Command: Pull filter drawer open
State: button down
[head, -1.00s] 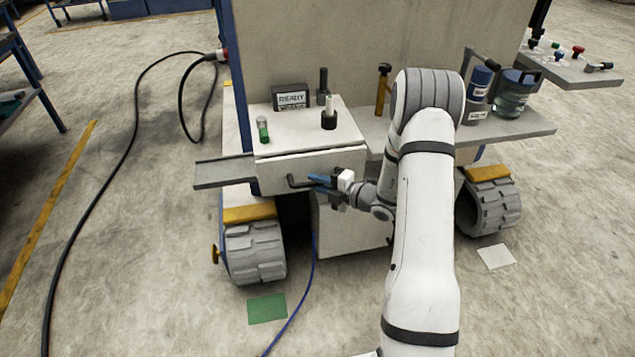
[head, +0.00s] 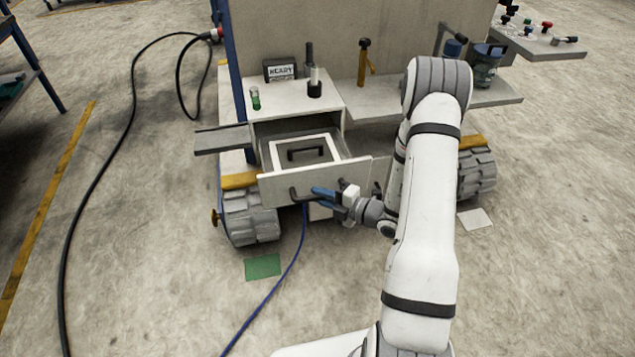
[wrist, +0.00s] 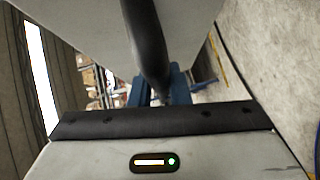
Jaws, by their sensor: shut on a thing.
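The filter drawer (head: 350,172) stands pulled out of the white cabinet in the head view. Inside it lies a white-framed filter (head: 278,147) with a dark handle on top. My gripper (head: 314,192) is shut on the dark drawer handle (head: 295,194) on the drawer's front, reaching it from the right. In the wrist view the dark handle bar (wrist: 148,45) runs down between the blue fingers (wrist: 160,83). The drawer's grey front fills the upper part of that view.
A READY sign (head: 281,70), a green-capped vial (head: 255,98) and dark-based posts stand on the cabinet top. A side shelf (head: 222,139) juts out left. Wheels (head: 250,217) sit below. A blue cable (head: 275,290) crosses the open floor.

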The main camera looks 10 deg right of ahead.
jog(key=shift+s, duration=0.95)
jog(key=c, duration=1.4)
grip_release()
jog(key=shift+o, duration=0.2)
jog(key=shift+d, duration=0.1)
jog(key=v, duration=0.7)
jog(key=shift+s+d, duration=0.25)
jog(key=shift+s, duration=0.05)
jog(key=shift+a+r, duration=0.1)
